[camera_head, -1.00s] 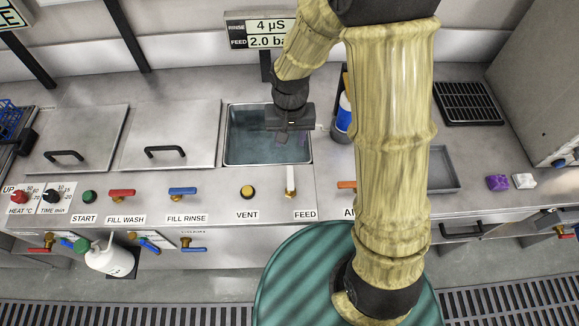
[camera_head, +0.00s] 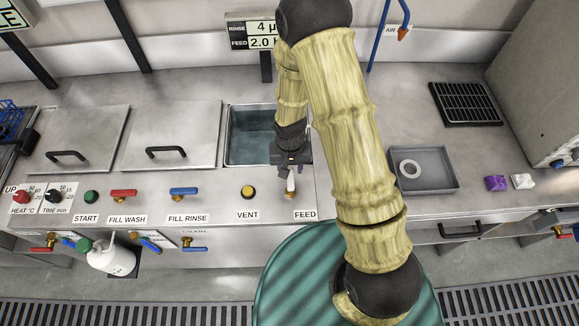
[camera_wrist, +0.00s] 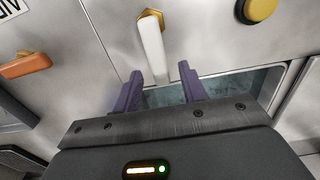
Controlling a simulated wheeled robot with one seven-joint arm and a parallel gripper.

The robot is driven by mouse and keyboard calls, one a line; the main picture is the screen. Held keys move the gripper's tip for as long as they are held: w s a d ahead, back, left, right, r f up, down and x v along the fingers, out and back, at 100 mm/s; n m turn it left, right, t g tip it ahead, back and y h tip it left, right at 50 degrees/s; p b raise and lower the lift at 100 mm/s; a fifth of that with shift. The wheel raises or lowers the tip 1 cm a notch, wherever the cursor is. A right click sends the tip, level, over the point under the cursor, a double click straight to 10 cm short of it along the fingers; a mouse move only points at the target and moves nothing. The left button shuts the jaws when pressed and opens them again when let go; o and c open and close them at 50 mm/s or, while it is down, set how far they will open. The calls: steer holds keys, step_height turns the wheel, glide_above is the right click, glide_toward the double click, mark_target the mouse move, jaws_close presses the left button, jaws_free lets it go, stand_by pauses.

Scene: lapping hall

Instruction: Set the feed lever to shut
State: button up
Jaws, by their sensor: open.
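The feed lever is a white handle (camera_head: 290,186) on a brass hub (camera_wrist: 149,17), just above the FEED label on the steel front panel. It points back from the hub, toward the basin. My gripper (camera_head: 290,171) is over the panel's back edge at the lever's free end. In the wrist view my open purple fingers (camera_wrist: 160,70) are on either side of the white lever's (camera_wrist: 152,45) tip, with gaps on both sides. I cannot tell how far above the lever they are.
The yellow VENT button (camera_head: 248,192) is left of the lever. An orange lever (camera_wrist: 25,65) shows at the wrist view's left. An open basin (camera_head: 250,132) lies behind. A grey tray with a ring (camera_head: 440,183) is to the right.

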steer(key=shift+f, duration=0.35)
jaws_close()
